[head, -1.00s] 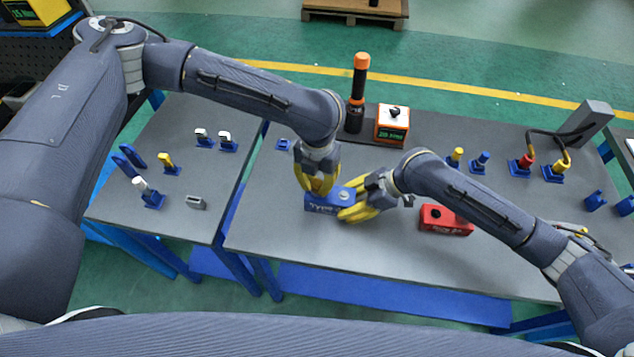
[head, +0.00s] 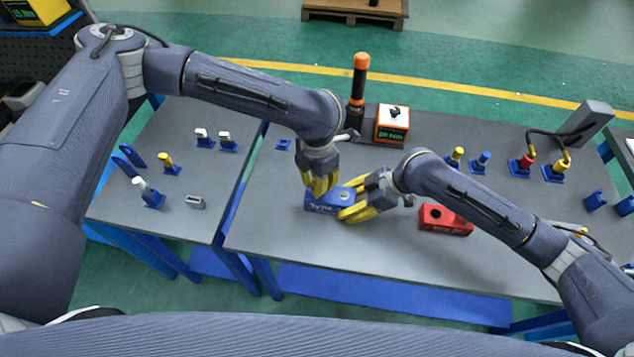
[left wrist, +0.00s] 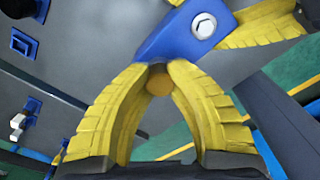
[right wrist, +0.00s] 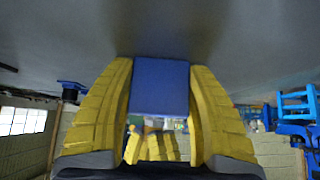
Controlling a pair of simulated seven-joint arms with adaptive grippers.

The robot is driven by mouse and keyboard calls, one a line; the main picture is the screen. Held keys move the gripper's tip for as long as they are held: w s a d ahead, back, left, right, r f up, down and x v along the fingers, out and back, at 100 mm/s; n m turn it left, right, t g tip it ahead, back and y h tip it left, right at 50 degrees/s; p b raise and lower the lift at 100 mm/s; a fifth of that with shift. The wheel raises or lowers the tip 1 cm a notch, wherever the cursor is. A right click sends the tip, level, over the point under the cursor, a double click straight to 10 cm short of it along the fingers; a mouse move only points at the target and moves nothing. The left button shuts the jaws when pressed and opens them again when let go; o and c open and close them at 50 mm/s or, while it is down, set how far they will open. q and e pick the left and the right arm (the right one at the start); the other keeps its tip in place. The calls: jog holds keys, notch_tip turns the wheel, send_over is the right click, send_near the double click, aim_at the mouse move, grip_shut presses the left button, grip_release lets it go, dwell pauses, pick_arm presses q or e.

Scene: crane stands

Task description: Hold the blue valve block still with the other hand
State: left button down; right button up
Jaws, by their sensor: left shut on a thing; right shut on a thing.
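The blue valve block (head: 320,207) is on the middle table, with pale lettering on its front and a silver bolt on top. My right gripper (head: 349,211) is shut on the block from its right side. In the right wrist view the block (right wrist: 161,88) sits between both yellow fingers. My left gripper (head: 322,191) points down at the block's back edge. In the left wrist view its fingertips close together beside the block (left wrist: 180,38), around a small brass-coloured round part (left wrist: 158,82). Whether this part is joined to the block is hidden.
A red block (head: 446,221) lies to the right, near my right forearm. An orange-and-white box (head: 392,125) and a black-and-orange cylinder (head: 358,92) stand behind. Several small blue holders line the right side. The front of the table is clear.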

pick_arm(q)
jog(key=m, duration=0.4)
jog(key=shift+m, duration=0.3)
jog(key=m, duration=0.5)
dwell(0.3)
jog(key=c, duration=1.3)
grip_release()
jog(key=shift+c, duration=0.8)
